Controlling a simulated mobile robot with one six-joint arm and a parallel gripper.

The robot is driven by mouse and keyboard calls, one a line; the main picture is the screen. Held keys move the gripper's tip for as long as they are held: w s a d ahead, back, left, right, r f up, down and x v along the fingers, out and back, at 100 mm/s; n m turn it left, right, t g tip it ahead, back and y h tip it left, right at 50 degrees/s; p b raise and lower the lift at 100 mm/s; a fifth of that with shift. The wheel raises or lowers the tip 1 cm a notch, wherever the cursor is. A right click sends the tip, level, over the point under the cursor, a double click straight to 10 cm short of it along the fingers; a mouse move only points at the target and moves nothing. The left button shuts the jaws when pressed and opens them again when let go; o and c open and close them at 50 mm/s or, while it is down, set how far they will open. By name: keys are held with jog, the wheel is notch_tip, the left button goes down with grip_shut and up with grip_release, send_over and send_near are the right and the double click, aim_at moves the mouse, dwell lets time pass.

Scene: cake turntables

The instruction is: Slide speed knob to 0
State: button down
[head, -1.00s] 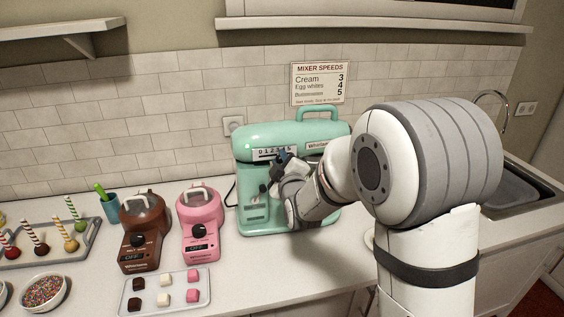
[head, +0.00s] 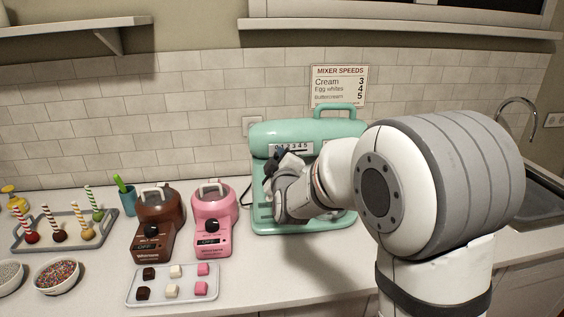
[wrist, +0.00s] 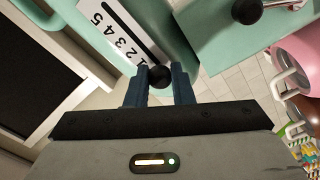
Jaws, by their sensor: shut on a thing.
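The mint-green stand mixer (head: 335,129) stands on the counter against the tiled wall. Its white speed scale (head: 297,146) reads 0 to 5 from left to right in the head view. My gripper (head: 283,158) is in front of the scale's left end, and my wrist hides part of the mixer. In the wrist view the blue fingers (wrist: 160,84) are shut on the round black speed knob (wrist: 158,75). The knob is at the low end of the dark slot, just past the 1. The 0 is hidden in the wrist view.
Another black knob (wrist: 247,11) sits on the mixer body. Brown (head: 156,228) and pink (head: 212,225) melting pots stand left of the mixer, with a tray of coated cubes (head: 138,294) in front. A speed chart (head: 338,84) hangs above.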

jog(key=shift+a, duration=0.2)
jog(key=c, duration=1.4)
grip_release()
jog(key=shift+a, duration=0.2)
jog(key=shift+c, duration=0.2)
jog(key=shift+o, duration=0.8)
jog(key=shift+d, duration=0.25)
jog(key=s+d+b, duration=0.1)
jog(key=s+b, duration=0.1)
jog(key=s, duration=0.5)
jog(key=shift+s, duration=0.4)
